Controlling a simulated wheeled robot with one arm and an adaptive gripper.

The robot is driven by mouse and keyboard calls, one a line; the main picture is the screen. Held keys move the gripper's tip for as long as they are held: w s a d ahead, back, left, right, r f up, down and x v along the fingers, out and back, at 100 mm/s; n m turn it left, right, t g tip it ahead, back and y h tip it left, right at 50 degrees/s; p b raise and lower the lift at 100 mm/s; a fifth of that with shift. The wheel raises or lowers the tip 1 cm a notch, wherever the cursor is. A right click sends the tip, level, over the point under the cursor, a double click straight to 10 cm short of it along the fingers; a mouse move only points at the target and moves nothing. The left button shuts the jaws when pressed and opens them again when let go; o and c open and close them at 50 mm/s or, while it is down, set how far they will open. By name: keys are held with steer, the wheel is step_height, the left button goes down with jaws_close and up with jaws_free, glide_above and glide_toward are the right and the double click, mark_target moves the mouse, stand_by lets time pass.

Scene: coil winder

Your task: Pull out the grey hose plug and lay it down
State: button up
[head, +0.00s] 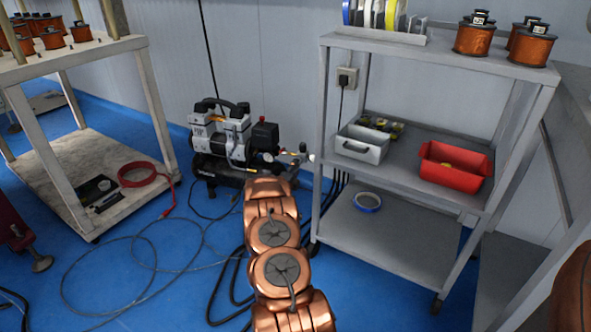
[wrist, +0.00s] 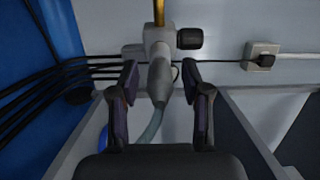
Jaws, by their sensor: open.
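The grey hose plug (wrist: 160,78) shows in the middle of the wrist view, seated in a grey fitting (wrist: 158,36) below a brass tube. A grey-blue hose (wrist: 153,126) runs from the plug's lower end. My gripper (wrist: 160,82) is open, with one finger on each side of the plug and a visible gap on both sides. In the head view my copper-coloured arm reaches toward the compressor (head: 222,135) and its small fittings (head: 291,156). My fingers cannot be made out there, and the plug is too small to tell.
A black knob (wrist: 190,39) sticks out right of the fitting. A grey shelf cart (head: 400,236) stands close on the right, with a red bin (head: 455,167) and a grey bin (head: 360,145). A wall socket (head: 346,79) is behind. Loose hoses lie on the blue floor (head: 150,285).

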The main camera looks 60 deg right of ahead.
steer(key=shift+c, duration=0.4)
jaws_close()
steer(key=shift+s+a, duration=0.1)
steer(key=shift+a, duration=0.15)
stand_by(0.5)
steer(key=shift+p+v, duration=0.55)
steer(key=shift+v, duration=2.2)
